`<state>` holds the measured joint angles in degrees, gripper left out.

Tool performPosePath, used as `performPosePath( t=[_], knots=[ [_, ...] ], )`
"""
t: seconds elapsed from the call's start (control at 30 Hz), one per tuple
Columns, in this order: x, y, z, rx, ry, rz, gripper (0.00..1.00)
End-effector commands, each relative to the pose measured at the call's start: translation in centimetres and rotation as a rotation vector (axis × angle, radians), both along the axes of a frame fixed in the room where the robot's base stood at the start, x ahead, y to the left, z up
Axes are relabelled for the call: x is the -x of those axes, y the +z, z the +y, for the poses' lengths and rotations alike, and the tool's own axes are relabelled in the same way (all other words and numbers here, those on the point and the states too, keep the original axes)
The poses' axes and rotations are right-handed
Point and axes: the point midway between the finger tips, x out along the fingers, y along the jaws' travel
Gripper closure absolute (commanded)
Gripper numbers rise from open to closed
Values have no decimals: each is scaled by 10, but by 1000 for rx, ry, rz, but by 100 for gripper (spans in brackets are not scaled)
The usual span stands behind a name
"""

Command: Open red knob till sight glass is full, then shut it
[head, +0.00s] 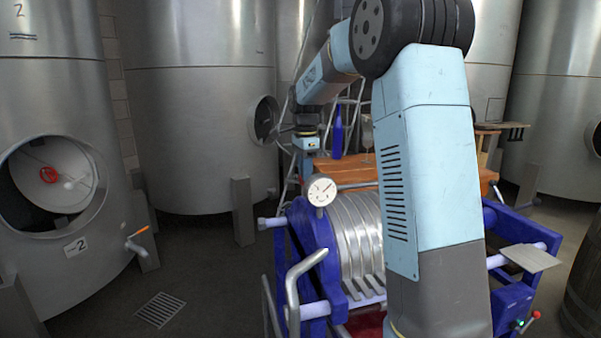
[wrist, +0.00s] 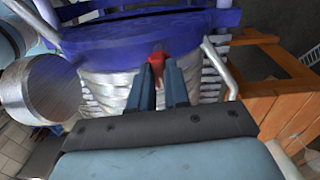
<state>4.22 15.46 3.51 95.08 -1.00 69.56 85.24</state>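The red knob (wrist: 157,60) shows in the wrist view in front of the blue end plate of the filter press. My gripper (wrist: 159,70) has its two dark fingers close together, one on each side of the knob. No gap shows between fingers and knob, so it looks shut on it. In the head view my gripper (head: 307,148) is small and far off, beyond the press, and the knob there is hidden. I cannot make out the sight glass in either view.
The filter press (head: 352,240) carries a round gauge (head: 321,190). Behind it a wooden table (head: 345,172) holds a blue bottle (head: 337,135) and a glass. Steel tanks (head: 205,110) stand around. Open floor with a drain grate (head: 160,309) lies at left.

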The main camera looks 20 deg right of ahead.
Motion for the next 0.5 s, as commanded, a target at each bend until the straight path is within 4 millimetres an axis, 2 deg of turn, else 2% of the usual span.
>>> performPosePath(
  t=[0.13, 0.27, 0.3, 0.5],
  knots=[
    [0, 0, 0, 0, 0, -2, 100],
    [-1, 0, 0, 0, 0, -2, 100],
    [-1, 0, 17, 0, 4, -3, 100],
    [-1, 1, 2, 0, 18, -4, 100]
  ],
)
